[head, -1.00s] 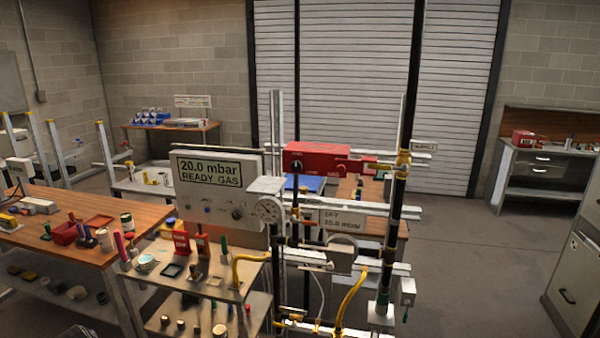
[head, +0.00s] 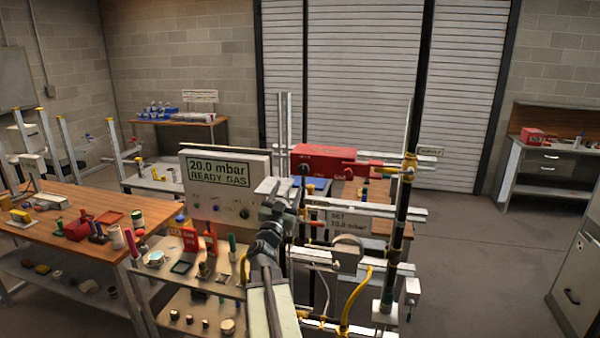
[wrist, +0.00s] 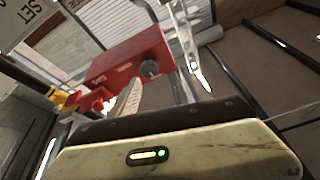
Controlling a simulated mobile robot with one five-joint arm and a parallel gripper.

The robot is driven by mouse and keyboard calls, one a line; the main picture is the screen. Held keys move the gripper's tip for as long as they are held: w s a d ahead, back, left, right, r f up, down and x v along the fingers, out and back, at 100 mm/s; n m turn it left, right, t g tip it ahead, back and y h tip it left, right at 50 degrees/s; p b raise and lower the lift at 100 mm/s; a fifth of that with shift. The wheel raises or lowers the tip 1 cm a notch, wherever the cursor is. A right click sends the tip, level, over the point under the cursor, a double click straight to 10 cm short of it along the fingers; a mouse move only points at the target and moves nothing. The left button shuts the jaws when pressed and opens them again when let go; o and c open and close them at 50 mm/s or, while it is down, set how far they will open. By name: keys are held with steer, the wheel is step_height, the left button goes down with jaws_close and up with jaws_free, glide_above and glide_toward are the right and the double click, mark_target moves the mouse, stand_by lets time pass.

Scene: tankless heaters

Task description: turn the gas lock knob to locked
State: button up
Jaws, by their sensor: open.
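The gas lock knob is a small dark round knob (wrist: 150,69) on the face of a red box (wrist: 128,62) in the wrist view. In the head view, the red box (head: 335,161) sits on the pipe stand, and the knob (head: 304,170) is at its left end. My gripper (head: 302,194) is raised in front of the stand, just below the knob in the picture. In the wrist view, my gripper (wrist: 160,82) has its fingers apart, with the knob between them in the picture. No contact is clear. The knob's pointer is too small to read.
A white display panel (head: 225,187) reading 20.0 mbar READY GAS stands left of my gripper. A black vertical pipe (head: 402,215) with yellow fittings stands right. A SET 20.0 mbar sign (head: 343,220) hangs below the box. Open floor (head: 480,270) lies at the right.

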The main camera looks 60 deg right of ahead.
mark_target(303, 170)
steer(key=shift+m+g+h, duration=0.3)
steer(key=shift+m+g, duration=0.2)
steer(key=shift+g, duration=0.3)
steer(key=p+x, duration=0.1)
steer(key=x, duration=0.1)
steer(key=s+p+x, duration=0.1)
steer(key=x, duration=0.2)
steer(key=s+p+x, duration=0.1)
steer(key=x, duration=0.2)
steer(key=shift+d+r, duration=0.2)
steer(key=shift+d, duration=0.2)
steer(key=shift+a, duration=0.1)
jaws_close()
